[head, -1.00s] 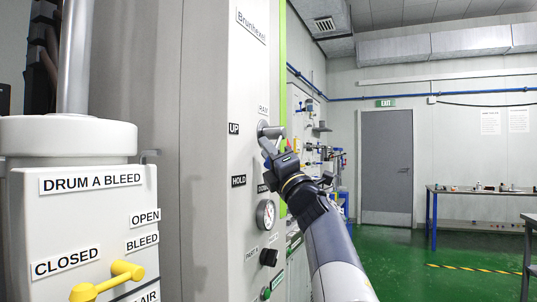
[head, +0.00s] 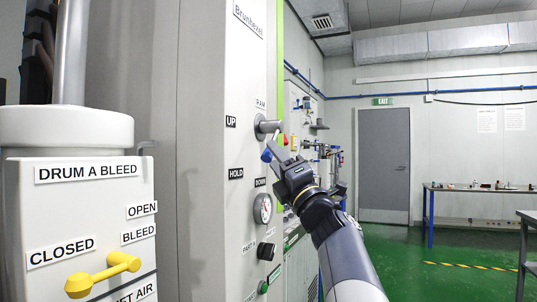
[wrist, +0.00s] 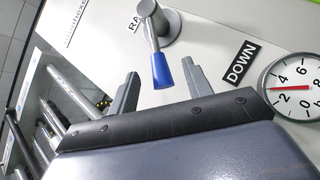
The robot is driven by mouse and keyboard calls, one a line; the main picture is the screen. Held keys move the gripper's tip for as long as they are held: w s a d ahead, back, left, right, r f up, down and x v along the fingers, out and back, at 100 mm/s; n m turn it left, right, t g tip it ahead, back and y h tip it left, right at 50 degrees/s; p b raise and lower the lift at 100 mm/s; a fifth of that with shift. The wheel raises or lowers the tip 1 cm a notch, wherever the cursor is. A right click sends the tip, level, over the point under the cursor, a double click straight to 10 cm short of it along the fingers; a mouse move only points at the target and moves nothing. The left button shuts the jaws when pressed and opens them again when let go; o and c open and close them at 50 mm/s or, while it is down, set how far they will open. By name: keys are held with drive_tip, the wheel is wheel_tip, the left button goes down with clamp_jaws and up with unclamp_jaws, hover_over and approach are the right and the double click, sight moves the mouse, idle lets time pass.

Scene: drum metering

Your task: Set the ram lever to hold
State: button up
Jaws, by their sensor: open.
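The ram lever (head: 273,143) has a grey round hub and a handle with a blue tip, on a pale panel. Labels UP (head: 231,121), HOLD (head: 236,173) and DOWN (head: 260,182) stand around it. The handle hangs downward in the head view; I cannot tell exactly which label it points at. In the wrist view the lever's blue tip (wrist: 162,71) lies between the two spread fingers of my gripper (wrist: 159,88), apparently touching neither. DOWN (wrist: 241,63) is to the right there; HOLD is not seen. My gripper (head: 277,160) is open at the lever.
A dial gauge (head: 263,208) and a black knob (head: 266,251) are below the lever on the same panel. A drum bleed unit with a yellow handle (head: 104,275) stands at the left. Green floor lies open at the right, before a door (head: 384,165) and a bench (head: 478,189).

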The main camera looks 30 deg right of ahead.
drive_tip(key=v, duration=0.5)
drive_tip(key=shift+s+f, duration=0.15)
drive_tip(key=shift+s, duration=0.05)
drive_tip(key=shift+w, duration=0.1)
drive_tip(key=p+x, duration=0.1)
drive_tip(key=x, duration=1)
